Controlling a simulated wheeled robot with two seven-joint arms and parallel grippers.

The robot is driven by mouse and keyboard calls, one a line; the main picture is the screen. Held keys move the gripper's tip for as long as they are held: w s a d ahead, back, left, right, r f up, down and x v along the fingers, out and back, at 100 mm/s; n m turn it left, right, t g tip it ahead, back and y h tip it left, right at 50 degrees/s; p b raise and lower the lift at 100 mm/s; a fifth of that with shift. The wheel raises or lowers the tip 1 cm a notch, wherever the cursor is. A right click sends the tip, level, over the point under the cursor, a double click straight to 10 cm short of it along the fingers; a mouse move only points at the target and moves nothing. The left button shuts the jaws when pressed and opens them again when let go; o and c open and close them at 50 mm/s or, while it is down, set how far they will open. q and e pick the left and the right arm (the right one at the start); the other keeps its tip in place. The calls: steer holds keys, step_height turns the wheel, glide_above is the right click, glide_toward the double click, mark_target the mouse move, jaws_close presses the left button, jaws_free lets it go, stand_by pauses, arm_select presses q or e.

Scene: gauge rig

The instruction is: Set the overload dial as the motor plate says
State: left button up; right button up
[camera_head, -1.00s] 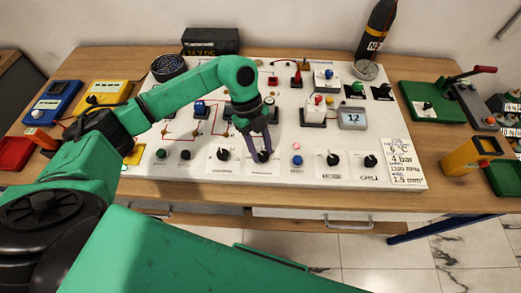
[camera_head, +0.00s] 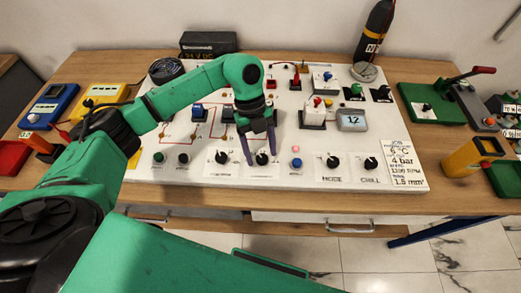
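My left gripper (camera_head: 262,154) points down over the white panel. Its fingers are apart, one on each side of a black dial (camera_head: 262,158) in the front row; I cannot tell whether they touch it. That dial's label is too small to read. Another black dial (camera_head: 222,157) sits to its left. A white card (camera_head: 406,163) at the panel's right edge reads about 6 °C, 4 bar, 1100 RPM and 1.5 mm². I cannot tell which plate is the motor plate. My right gripper is out of view.
Dials marked MODE (camera_head: 333,161) and CHILL (camera_head: 371,163) stand to the right, past a blue button (camera_head: 296,163). A small display (camera_head: 353,120) reads about 12. Yellow (camera_head: 102,97) and blue (camera_head: 49,106) meters lie at left. A green base with a lever (camera_head: 430,104) is at right.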

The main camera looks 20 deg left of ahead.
arm_select(q)
steer(key=b+v, duration=0.2)
steer(key=v, duration=1.2)
steer(key=shift+r, duration=0.25)
steer(key=shift+w+a, duration=0.1)
steer(key=shift+w, duration=0.05)
